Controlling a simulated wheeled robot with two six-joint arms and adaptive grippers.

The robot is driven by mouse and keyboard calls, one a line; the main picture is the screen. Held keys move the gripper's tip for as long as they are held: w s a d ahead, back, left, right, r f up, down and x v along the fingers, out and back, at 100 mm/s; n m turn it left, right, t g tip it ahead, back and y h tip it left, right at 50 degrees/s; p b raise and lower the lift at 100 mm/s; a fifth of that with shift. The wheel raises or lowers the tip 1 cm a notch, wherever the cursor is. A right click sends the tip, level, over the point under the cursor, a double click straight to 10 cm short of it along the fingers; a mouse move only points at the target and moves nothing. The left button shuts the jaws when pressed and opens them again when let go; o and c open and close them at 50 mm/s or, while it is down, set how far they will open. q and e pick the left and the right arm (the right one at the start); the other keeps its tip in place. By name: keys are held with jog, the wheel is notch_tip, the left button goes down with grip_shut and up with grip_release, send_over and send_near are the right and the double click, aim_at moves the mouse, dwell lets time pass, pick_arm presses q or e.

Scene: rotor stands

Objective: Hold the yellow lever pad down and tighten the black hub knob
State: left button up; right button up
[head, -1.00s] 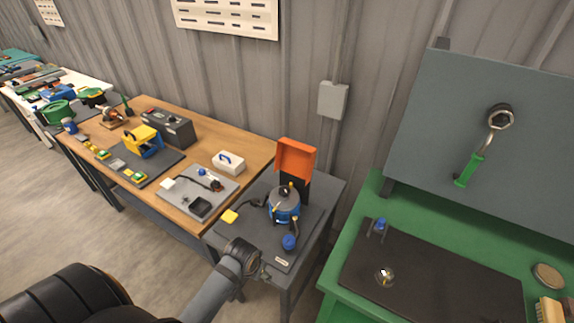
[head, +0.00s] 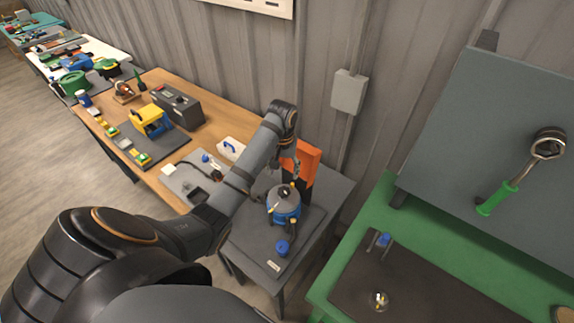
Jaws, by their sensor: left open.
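The blue rotor unit (head: 284,207) stands on a dark mat on the small grey table. A black hub knob (head: 285,191) sits at its top centre, with small yellow parts around it. The yellow pad seen earlier at the mat's left is hidden behind my left arm. My left arm reaches in from the left, its wrist high beside the orange panel. My left gripper (head: 281,173) points down just above and behind the rotor. It is open and largely hidden, and contact with the rotor cannot be told. My right gripper is out of view.
An orange panel (head: 307,160) stands behind the rotor, and a blue knob (head: 282,247) is in front of it. A wooden bench (head: 205,125) with tools is at left. A green bench (head: 375,215) is at right. A grey wall box (head: 348,91) is behind.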

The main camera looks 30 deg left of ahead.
pick_arm(q)
jog(key=f, duration=0.2)
jog(key=w+f+b, duration=0.1)
jog(key=f, duration=0.1)
jog(key=shift+a+f, duration=0.1)
jog(key=shift+f, duration=0.15)
jog(key=shift+w+f+b, duration=0.1)
jog(key=shift+f+b, duration=0.3)
jog(key=shift+b, duration=0.1)
jog(key=shift+f, duration=0.1)
jog(key=shift+s+r, duration=0.3)
jog(key=shift+s, duration=0.2)
jog(key=shift+w+f, duration=0.15)
jog(key=shift+w, duration=0.1)
